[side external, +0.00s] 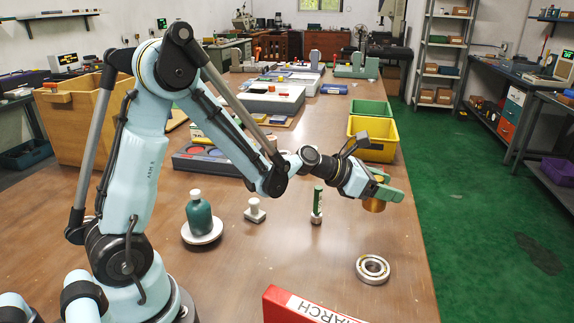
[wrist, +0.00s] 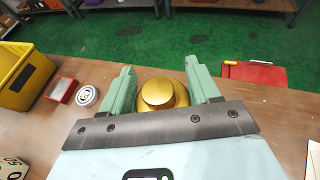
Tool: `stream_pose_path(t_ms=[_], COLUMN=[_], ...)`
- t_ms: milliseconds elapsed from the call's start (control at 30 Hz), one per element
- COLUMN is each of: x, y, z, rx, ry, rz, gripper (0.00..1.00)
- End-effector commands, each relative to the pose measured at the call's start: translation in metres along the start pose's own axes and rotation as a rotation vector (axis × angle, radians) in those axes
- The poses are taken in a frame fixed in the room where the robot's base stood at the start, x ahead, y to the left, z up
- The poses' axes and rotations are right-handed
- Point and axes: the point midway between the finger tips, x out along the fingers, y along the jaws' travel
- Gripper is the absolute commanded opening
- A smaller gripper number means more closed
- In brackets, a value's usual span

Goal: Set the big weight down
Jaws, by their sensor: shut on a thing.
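The big weight (side external: 374,205) is a brass-coloured, stepped round piece. My gripper (side external: 384,191) is shut on it, with its green fingers on either side, and the weight hangs from them above the wooden table (side external: 330,250) near its right edge. In the wrist view the weight (wrist: 160,94) sits between the two green fingers, its narrower round knob facing the camera. Its underside and the gap below it are hard to judge.
A steel bearing ring (side external: 372,269) lies on the table in front of the weight. A yellow bin (side external: 372,140) stands behind my gripper. A green-topped post (side external: 317,203) stands to the left. A red box (side external: 310,305) is at the front. The table's right edge is close.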

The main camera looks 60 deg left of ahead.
Motion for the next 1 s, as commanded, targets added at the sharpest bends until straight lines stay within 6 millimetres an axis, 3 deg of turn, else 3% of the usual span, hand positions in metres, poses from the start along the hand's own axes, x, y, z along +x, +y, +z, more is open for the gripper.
stream_pose_path(t_ms=[33,200,500,633,800,1000], x=[-0.004,-0.022,-0.076,-0.098,-0.113,-0.108], y=[0.022,0.081,0.170,0.194,0.209,0.212], z=[-0.003,-0.013,-0.031,-0.036,-0.041,-0.062], rx=[-0.007,-0.003,0.009,0.013,0.017,0.018], ry=[-0.002,-0.004,-0.004,-0.004,-0.004,-0.003], rz=[0.010,0.002,-0.025,-0.036,-0.045,-0.049], gripper=[0.00,0.00,0.00,0.00,0.00,0.00])
